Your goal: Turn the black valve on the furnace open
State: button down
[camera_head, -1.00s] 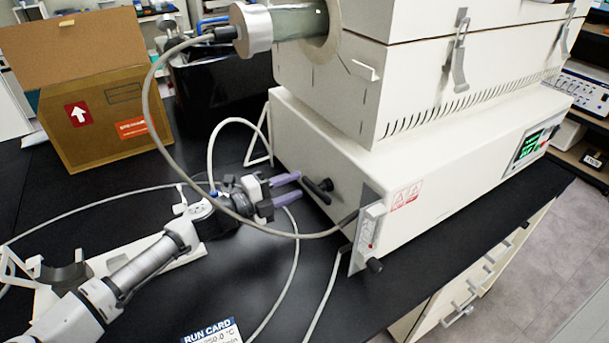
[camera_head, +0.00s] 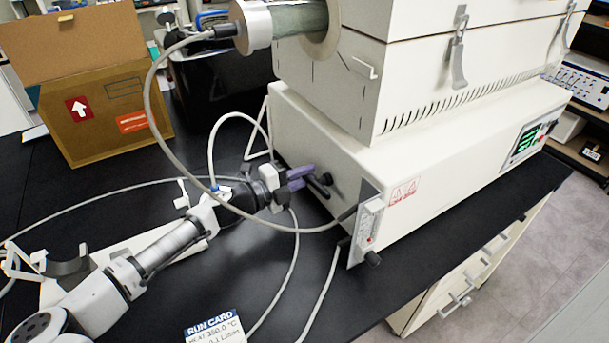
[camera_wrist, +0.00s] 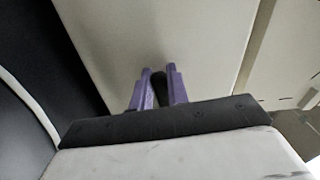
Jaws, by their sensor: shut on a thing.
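The black valve (camera_head: 321,187) sticks out from the left end face of the white furnace base (camera_head: 400,215). My gripper (camera_head: 310,178) has purple fingers and is at the valve. In the wrist view my gripper (camera_wrist: 160,88) is shut on the dark valve handle (camera_wrist: 159,88), which shows between its two fingers. The far part of the handle is partly hidden by the fingers.
A flowmeter (camera_head: 367,225) with a black knob stands on the furnace corner near my gripper. A grey hose (camera_head: 150,90) arches over my arm. A run card (camera_head: 215,332) lies on the black bench. A cardboard box (camera_head: 100,110) stands at the back left.

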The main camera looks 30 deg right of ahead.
jog(key=shift+f+b, duration=0.1)
jog(key=shift+b, duration=0.3)
jog(key=shift+m+b, duration=0.4)
jog(key=shift+b, duration=0.05)
jog(key=shift+r+m, duration=0.4)
jog(key=c, duration=1.4)
grip_release()
jog(key=shift+o, duration=0.2)
jog(key=a+b, duration=0.4)
jog(key=a, duration=1)
jog(key=shift+s, duration=0.4)
